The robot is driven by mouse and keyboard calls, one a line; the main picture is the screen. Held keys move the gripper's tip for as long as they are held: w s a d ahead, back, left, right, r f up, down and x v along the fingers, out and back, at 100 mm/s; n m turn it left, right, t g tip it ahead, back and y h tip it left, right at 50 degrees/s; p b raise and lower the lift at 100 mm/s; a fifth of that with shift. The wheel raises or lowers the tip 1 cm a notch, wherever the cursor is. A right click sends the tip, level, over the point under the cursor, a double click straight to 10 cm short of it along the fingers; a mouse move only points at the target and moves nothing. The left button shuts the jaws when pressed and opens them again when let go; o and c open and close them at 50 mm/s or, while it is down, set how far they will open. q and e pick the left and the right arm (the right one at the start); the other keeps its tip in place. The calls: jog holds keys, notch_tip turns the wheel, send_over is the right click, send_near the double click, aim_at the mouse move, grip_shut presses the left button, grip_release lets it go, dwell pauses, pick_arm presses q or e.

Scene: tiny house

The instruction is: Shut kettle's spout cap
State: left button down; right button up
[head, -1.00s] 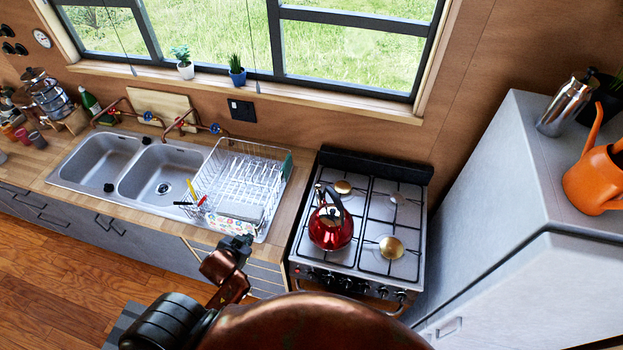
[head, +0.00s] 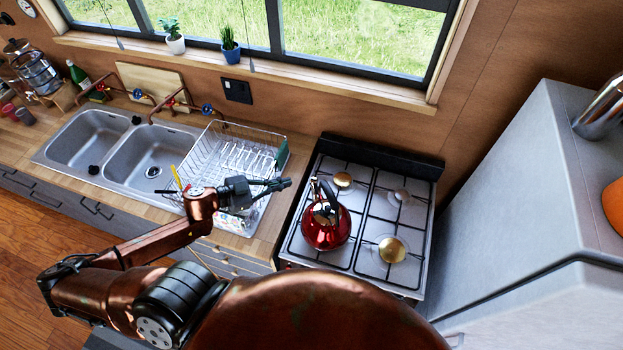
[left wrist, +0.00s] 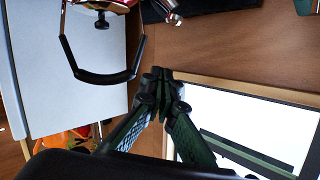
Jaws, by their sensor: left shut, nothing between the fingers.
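The red kettle (head: 326,230) stands upright on the left front part of the stove, with its black handle (head: 330,194) arched over the top. Its spout (head: 316,188) points up and toward the back; it is too small to tell how the cap sits. My left gripper (head: 286,183) is shut and empty, left of the kettle at about spout height in the picture, apart from it. In the left wrist view the shut fingertips (left wrist: 164,76) are beside the kettle's handle (left wrist: 103,77), with a gap between. The kettle body is mostly cut off there. My right gripper is not in view.
The stove (head: 392,225) has brass burner caps and black grates. A wire dish rack (head: 222,150) stands left of it, beneath my left forearm. A tall grey cabinet (head: 510,200) stands on the right. A window (head: 300,45) is behind.

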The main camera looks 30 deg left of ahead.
pick_arm(q)
jog(key=w+d+f+p, duration=0.2)
jog(key=w+d+f, duration=0.2)
jog(key=w+f, duration=0.2)
jog(key=shift+w+f, duration=0.15)
jog(key=shift+w, duration=1)
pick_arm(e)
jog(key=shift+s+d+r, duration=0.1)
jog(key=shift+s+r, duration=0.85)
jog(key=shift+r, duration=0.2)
pick_arm(q)
jog(key=shift+w+d, duration=0.1)
jog(key=shift+d, duration=0.05)
